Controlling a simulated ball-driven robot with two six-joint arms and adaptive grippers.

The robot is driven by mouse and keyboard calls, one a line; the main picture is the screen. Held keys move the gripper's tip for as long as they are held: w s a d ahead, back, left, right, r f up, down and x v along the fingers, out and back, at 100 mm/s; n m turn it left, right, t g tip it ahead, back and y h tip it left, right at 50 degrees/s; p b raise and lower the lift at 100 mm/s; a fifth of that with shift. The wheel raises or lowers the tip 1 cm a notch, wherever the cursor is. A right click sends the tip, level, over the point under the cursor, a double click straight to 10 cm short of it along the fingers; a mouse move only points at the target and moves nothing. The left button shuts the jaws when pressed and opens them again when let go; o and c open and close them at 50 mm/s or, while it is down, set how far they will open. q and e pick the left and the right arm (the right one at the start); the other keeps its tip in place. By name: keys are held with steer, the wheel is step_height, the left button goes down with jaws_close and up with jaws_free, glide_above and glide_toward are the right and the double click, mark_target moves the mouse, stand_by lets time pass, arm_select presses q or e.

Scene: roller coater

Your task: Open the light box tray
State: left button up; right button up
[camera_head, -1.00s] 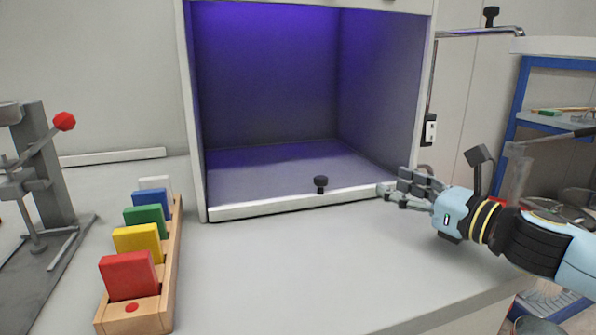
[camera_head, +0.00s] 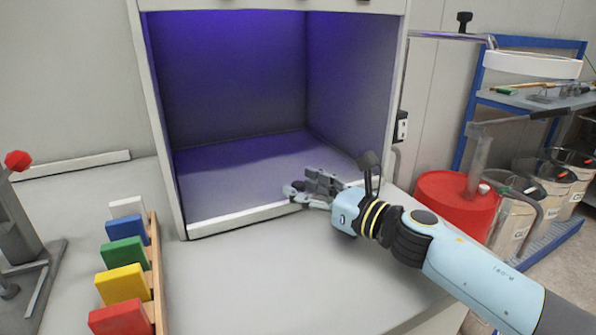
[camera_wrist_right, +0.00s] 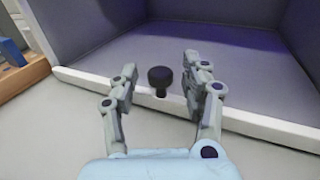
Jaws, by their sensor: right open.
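The light box (camera_head: 240,110) stands on the bench, its front open and its inside lit violet. Its tray (camera_head: 240,160) lies flat at the bottom, with a white front edge that also shows in the right wrist view (camera_wrist_right: 84,83). The tray's black knob (camera_wrist_right: 160,78) stands on that edge in the right wrist view; in the head view my gripper hides it. My right gripper (camera_head: 298,191) is at the tray's front edge. In the right wrist view its open fingers (camera_wrist_right: 152,90) are on either side of the knob, with gaps visible. My left gripper is not in view.
A wooden rack of colored blocks (camera_head: 124,254) stands on the bench at left. A grey press with a red ball handle (camera_head: 18,161) is at the far left. A red drum (camera_head: 456,204) and a blue shelf stand at right. The bench before the box is clear.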

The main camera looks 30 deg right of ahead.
steer(key=shift+x, duration=0.95)
steer(key=shift+c, duration=0.3)
steer(key=c, duration=0.9)
jaws_close()
steer(key=shift+a, duration=0.1)
